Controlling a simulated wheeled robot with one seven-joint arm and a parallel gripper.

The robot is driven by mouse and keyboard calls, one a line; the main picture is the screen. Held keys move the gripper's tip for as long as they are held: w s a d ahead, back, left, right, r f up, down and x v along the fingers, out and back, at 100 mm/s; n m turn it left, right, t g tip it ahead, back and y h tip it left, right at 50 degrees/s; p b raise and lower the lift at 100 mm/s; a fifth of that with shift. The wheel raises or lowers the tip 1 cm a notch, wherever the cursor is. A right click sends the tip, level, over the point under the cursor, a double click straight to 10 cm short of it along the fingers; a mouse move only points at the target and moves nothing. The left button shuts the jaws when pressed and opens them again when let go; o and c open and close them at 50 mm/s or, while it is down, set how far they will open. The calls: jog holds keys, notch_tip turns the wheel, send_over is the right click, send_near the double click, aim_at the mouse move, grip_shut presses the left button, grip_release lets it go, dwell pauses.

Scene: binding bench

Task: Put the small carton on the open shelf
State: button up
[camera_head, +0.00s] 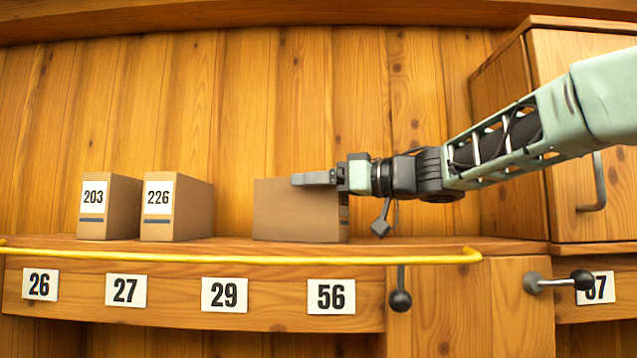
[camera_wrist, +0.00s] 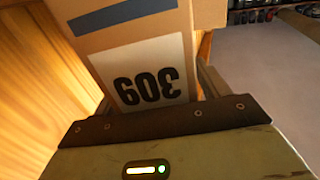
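The small carton (camera_head: 300,212) is a plain brown box on the wooden open shelf (camera_head: 235,246), its base seemingly on the board, to the right of two other cartons. In the wrist view its end face carries a white label reading 309 (camera_wrist: 150,88), upside down in that picture. My gripper (camera_head: 318,178) reaches in from the right at the carton's upper right part, one finger lying across its front face. In the wrist view the fingers lie along both sides of the carton, appearing closed on it. The far finger is hidden in the head view.
Cartons 203 (camera_head: 110,207) and 226 (camera_head: 180,208) stand at the left, with a gap before the small carton. A yellow rail (camera_head: 235,258) runs along the shelf front. A cabinet (camera_head: 503,135) stands at the right. Black-knobbed levers (camera_head: 400,300) project below.

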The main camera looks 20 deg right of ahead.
jog(key=shift+r, duration=0.15)
jog(key=b+v, duration=0.3)
jog(key=v, duration=0.9)
jog(key=shift+b, duration=0.4)
